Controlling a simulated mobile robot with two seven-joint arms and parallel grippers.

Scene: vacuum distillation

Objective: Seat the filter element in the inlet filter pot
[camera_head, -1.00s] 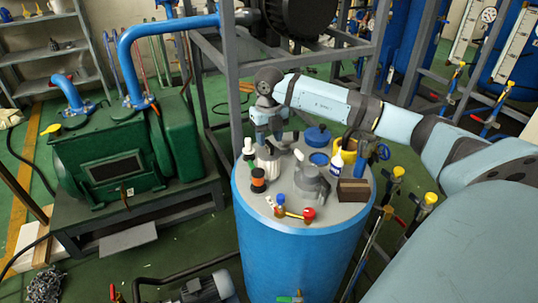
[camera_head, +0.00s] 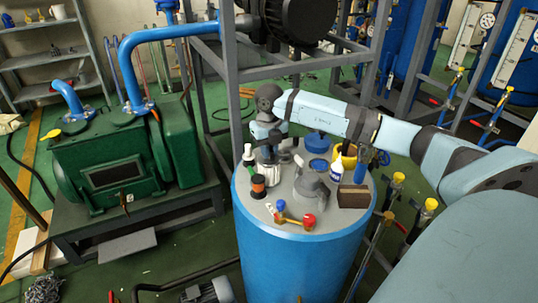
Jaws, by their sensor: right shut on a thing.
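My right gripper (camera_head: 267,151) points straight down over the left back of the blue drum's top (camera_head: 240,205). It is shut on what looks like the filter element (camera_head: 269,177), a white ribbed cylinder partly hidden by the fingers and a spool in front. I cannot tell whether its lower end touches the drum top. A grey metal pot (camera_head: 309,189), which looks like the inlet filter pot, stands to the right of it on the drum. A blue disc (camera_head: 318,165) shows just behind the pot. My left gripper is out of view.
A black-and-orange spool (camera_head: 258,187) and a white bottle (camera_head: 248,156) stand left of the element. A blue-capped bottle (camera_head: 337,168), brown box (camera_head: 353,196) and yellow mug (camera_head: 347,157) stand right. A red-handled valve fitting (camera_head: 296,217) lies in front. A blue lid (camera_head: 318,142) lies behind.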

